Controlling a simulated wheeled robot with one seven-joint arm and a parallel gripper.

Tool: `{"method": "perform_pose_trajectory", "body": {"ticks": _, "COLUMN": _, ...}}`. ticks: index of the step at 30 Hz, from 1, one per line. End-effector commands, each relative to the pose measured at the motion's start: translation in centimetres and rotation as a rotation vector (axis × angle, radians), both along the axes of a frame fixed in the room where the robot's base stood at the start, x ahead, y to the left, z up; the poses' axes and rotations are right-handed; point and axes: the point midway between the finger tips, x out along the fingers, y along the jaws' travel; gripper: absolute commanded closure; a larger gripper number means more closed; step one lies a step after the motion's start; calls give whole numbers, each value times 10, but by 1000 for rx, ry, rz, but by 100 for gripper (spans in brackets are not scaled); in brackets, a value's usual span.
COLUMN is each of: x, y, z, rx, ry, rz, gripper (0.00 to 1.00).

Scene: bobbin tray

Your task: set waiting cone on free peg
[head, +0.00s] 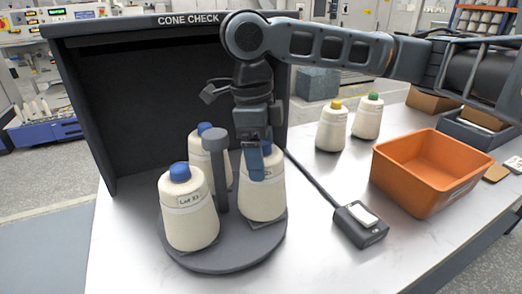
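A round grey tray (228,258) with a tall knobbed post (217,170) stands in front of the dark booth. A cream cone with a blue tip (190,212) stands upright at its front left. Another blue-tipped cone (206,132) stands behind the post, partly hidden. A third cream cone (262,200) stands upright at the right of the tray, over a grey base. My gripper (257,165) points down over this third cone, its fingers at the cone's upper part. The far finger is hidden, so its grip is unclear. No bare peg shows.
The dark booth (110,100) walls the tray at the back and left. Yellow-topped (331,128) and green-topped (368,118) cones stand on the table to the right. A cabled switch box (360,225) and an orange bin (415,190) are at the right.

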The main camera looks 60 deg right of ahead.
Motion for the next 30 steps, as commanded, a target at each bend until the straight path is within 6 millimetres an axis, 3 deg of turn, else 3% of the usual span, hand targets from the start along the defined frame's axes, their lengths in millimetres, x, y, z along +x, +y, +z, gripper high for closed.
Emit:
{"method": "perform_pose_trajectory", "body": {"ticks": 14, "x": 0, "y": 0, "z": -9, "rx": 0, "ry": 0, "rz": 0, "gripper": 78}}
{"method": "perform_pose_trajectory", "body": {"ticks": 15, "x": 0, "y": 0, "z": -9, "rx": 0, "ry": 0, "rz": 0, "gripper": 9}}
{"method": "perform_pose_trajectory", "body": {"ticks": 18, "x": 0, "y": 0, "z": -8, "rx": 0, "ry": 0, "rz": 0, "gripper": 0}}
{"method": "perform_pose_trajectory", "body": {"ticks": 26, "x": 0, "y": 0, "z": -7, "rx": 0, "ry": 0, "rz": 0, "gripper": 0}}
{"method": "perform_pose_trajectory", "body": {"ticks": 30, "x": 2, "y": 1, "z": 7, "rx": -1, "ry": -1, "rz": 0, "gripper": 0}}
